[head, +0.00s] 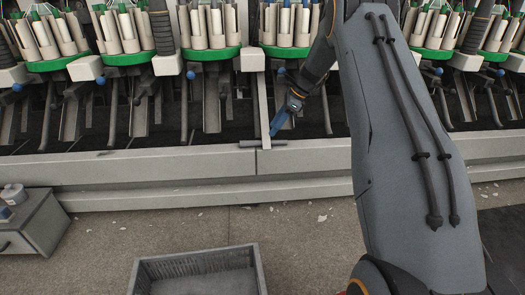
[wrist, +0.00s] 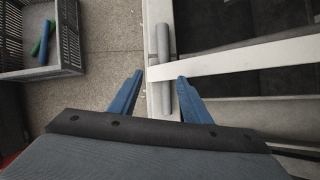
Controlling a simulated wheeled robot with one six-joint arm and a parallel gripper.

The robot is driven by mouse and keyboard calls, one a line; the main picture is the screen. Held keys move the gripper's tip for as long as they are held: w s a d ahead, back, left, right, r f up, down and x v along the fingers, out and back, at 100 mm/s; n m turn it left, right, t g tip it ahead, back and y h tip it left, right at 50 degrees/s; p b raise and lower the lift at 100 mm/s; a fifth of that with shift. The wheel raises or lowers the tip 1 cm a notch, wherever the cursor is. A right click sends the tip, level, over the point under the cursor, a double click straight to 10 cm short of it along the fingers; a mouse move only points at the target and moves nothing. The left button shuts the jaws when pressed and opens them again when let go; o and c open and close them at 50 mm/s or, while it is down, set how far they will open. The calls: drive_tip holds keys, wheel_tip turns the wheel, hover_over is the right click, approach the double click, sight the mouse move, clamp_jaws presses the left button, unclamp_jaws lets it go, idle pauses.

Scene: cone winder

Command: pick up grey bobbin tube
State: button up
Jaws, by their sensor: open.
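The grey bobbin tube (head: 249,144) lies along the pale front ledge of the machine in the head view. It also shows in the wrist view (wrist: 163,38), where a white bar (wrist: 230,60) crosses over its middle and hides that part. My gripper (head: 279,126) has blue fingers and is above the tube's right part in the head view. In the wrist view my gripper (wrist: 160,76) is open and empty, with one finger on each side of the tube. Both fingers look apart from it; their height above it is hard to tell.
A grey crate (head: 247,262) stands on the floor in front of the machine. In the wrist view the crate (wrist: 70,32) holds a blue tube (wrist: 46,43) and a green one. A grey cabinet (head: 38,232) is at the left. The floor between is clear apart from scraps.

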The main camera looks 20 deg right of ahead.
sight(264, 143)
drive_tip(key=shift+w+d+b+x, duration=0.15)
drive_tip(key=shift+b+x, duration=0.55)
drive_tip(key=shift+x, duration=0.65)
drive_tip(key=shift+w+d+b+x, duration=0.1)
drive_tip(key=shift+w+b+x, duration=0.1)
drive_tip(key=shift+b+x, duration=0.85)
drive_tip(key=shift+w+d+b+x, duration=0.15)
drive_tip(key=shift+b+x, duration=0.25)
drive_tip(key=shift+x, duration=1.3)
clamp_jaws()
